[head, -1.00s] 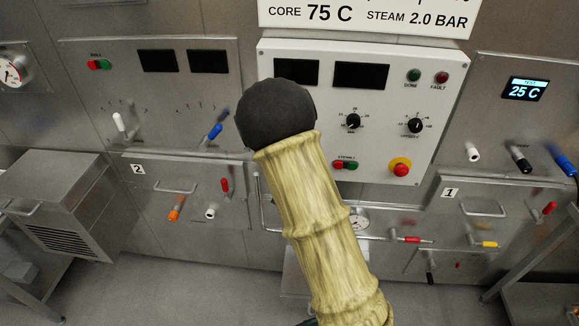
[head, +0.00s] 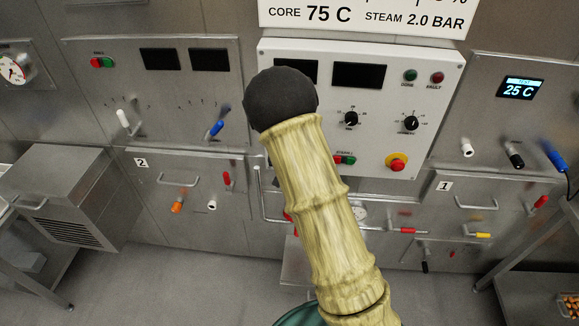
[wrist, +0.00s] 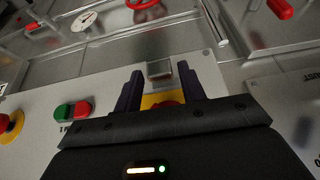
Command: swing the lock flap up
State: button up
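In the wrist view my gripper (wrist: 159,88) is open, its two dark fingers apart in front of the pale control panel (wrist: 40,150). Just beyond the fingertips is a small grey metal piece (wrist: 160,70), probably the lock flap. Between the fingers lie a yellow plate (wrist: 150,100) and something red, partly hidden by my gripper body. I cannot tell whether a finger touches the grey piece. In the head view my own arm covers the gripper and this part of the panel.
Beside my gripper are a green-and-red button pair (wrist: 72,111) and a red stop button on yellow (wrist: 10,124); the stop button also shows in the head view (head: 397,163). A metal bar handle (wrist: 213,22) and red valve handle (wrist: 148,3) are nearby.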

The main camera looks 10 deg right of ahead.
jog(key=shift+o, duration=0.4)
jog(key=b+v, duration=0.1)
jog(key=v, duration=1.6)
jog(key=shift+r, duration=0.2)
jog(key=s+d+f+n+g, duration=0.1)
jog(key=s+f, duration=0.1)
jog(key=s, duration=0.8)
jog(key=s+d+f+n+g+y, duration=0.1)
jog(key=s+d+f+n, duration=0.1)
jog(key=s, duration=0.8)
jog(key=shift+s+f+n+g+y, duration=0.3)
jog(key=shift+f, duration=0.1)
